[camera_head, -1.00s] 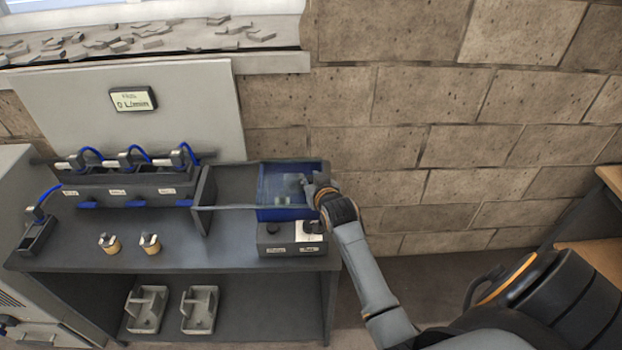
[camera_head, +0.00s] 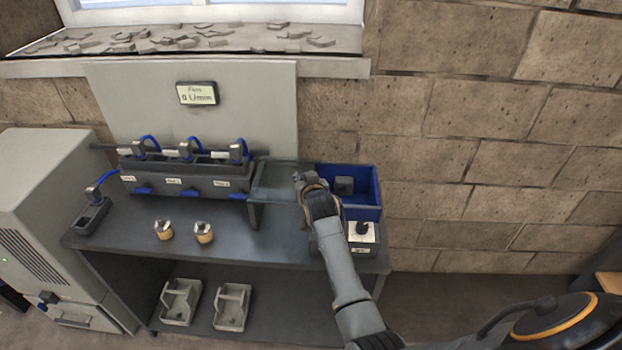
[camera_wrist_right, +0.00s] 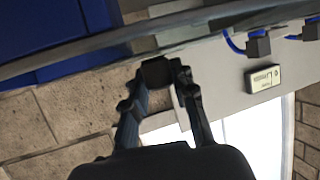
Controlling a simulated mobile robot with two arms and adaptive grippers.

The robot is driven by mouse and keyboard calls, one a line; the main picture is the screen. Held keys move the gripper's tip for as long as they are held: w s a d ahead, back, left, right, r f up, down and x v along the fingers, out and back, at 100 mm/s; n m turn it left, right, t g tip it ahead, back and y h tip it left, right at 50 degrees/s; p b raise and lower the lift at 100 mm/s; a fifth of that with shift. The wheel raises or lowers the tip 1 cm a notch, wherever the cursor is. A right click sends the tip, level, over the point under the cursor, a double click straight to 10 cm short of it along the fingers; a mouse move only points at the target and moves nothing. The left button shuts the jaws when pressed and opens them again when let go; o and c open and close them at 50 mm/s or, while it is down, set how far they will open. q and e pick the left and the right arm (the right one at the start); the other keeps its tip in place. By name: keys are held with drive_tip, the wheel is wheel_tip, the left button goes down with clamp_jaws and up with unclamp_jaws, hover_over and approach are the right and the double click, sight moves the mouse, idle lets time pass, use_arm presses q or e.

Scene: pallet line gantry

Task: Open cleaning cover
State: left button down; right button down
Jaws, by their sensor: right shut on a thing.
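The cleaning cover (camera_head: 275,178) is a clear, greenish pane on the bench, to the left of an open blue bin (camera_head: 364,212). The bin's inside shows, with a dark grey block (camera_head: 344,185) in it. My right gripper (camera_head: 303,180) is at the right end of the pane, left of the bin. In the right wrist view its fingers (camera_wrist_right: 158,72) are shut on a small dark knob-like part at the cover's edge. The blue bin (camera_wrist_right: 60,35) shows there at top left. My left gripper is not in view.
A dark rack (camera_head: 185,180) with blue hoses stands left of the cover. Two brass fittings (camera_head: 203,233) stand on the bench. A control box (camera_head: 362,234) sits in front of the bin, partly behind my arm. Two grey caddies (camera_head: 232,307) are on the lower shelf.

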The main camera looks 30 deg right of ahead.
drive_tip(key=shift+w+a, duration=0.15)
drive_tip(key=shift+a, duration=0.05)
drive_tip(key=shift+d, duration=0.3)
drive_tip(key=c, duration=1.1)
unclamp_jaws()
drive_tip(key=shift+a, duration=0.1)
drive_tip(key=shift+o, duration=0.2)
drive_tip(key=shift+s, duration=0.2)
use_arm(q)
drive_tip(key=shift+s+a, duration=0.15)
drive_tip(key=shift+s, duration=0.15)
use_arm(e)
drive_tip(key=v, duration=0.7)
drive_tip(key=shift+s, duration=0.2)
